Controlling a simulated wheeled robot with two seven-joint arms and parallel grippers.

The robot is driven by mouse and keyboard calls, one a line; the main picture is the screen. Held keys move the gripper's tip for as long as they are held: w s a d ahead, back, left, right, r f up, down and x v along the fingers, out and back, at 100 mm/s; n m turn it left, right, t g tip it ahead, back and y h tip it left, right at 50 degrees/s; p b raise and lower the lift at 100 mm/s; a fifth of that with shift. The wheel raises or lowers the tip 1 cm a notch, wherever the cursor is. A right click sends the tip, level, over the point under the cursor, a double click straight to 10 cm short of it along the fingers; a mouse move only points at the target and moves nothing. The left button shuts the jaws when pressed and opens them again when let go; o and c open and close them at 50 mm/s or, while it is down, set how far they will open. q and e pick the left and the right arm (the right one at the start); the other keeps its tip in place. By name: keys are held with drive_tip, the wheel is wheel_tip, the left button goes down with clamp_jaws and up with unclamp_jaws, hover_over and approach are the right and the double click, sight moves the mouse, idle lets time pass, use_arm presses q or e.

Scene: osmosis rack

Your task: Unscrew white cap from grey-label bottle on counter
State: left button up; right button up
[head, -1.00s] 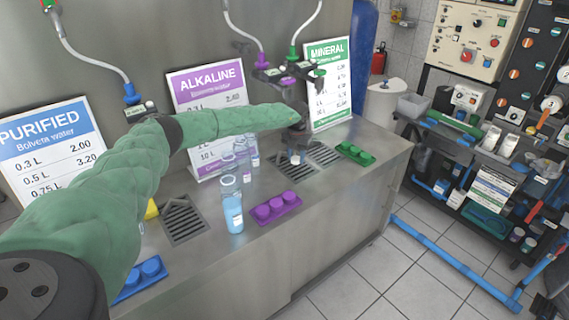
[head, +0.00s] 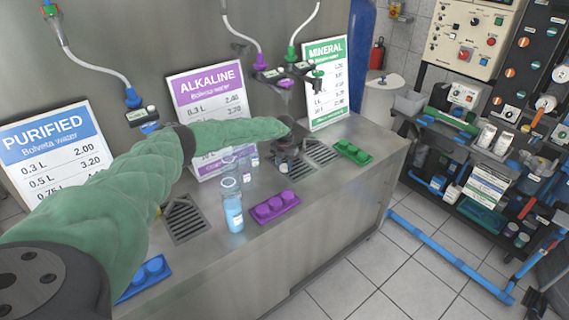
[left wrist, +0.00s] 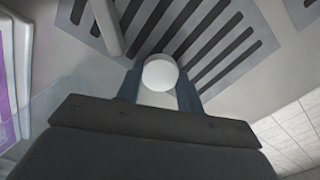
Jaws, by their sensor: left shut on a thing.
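My left gripper (head: 288,165) reaches down over the counter (head: 262,248), by the grates below the mineral tap. In the left wrist view its two dark fingers stand on either side of a round white cap (left wrist: 160,75), shut on it. The cap is seen from above, with a dark slotted grate behind it. The bottle under the cap is hidden by the gripper in the head view, and its label cannot be read. My right gripper is not in view.
A bottle with light blue liquid (head: 233,208) stands nearer on the counter, with clear bottles behind it. Purple (head: 275,208), green (head: 352,152) and blue (head: 146,277) cap trays lie along the front. Price signs stand behind.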

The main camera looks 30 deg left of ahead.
sight(285, 166)
use_arm(q)
drive_tip(key=shift+f, duration=0.1)
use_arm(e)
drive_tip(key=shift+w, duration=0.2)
use_arm(q)
drive_tip(key=o, duration=1.1)
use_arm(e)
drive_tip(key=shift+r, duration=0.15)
use_arm(q)
wheel_tip(285, 166, up, 3)
drive_tip(key=shift+f+b, duration=0.1)
drive_tip(key=shift+b, duration=0.75)
wheel_tip(285, 166, up, 10)
drive_tip(key=b, duration=0.3)
drive_tip(key=shift+f+b, duration=0.25)
drive_tip(key=shift+b, duration=0.1)
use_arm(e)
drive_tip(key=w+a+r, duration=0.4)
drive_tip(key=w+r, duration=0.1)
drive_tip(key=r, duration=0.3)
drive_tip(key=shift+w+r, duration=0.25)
use_arm(q)
drive_tip(key=shift+d, duration=0.1)
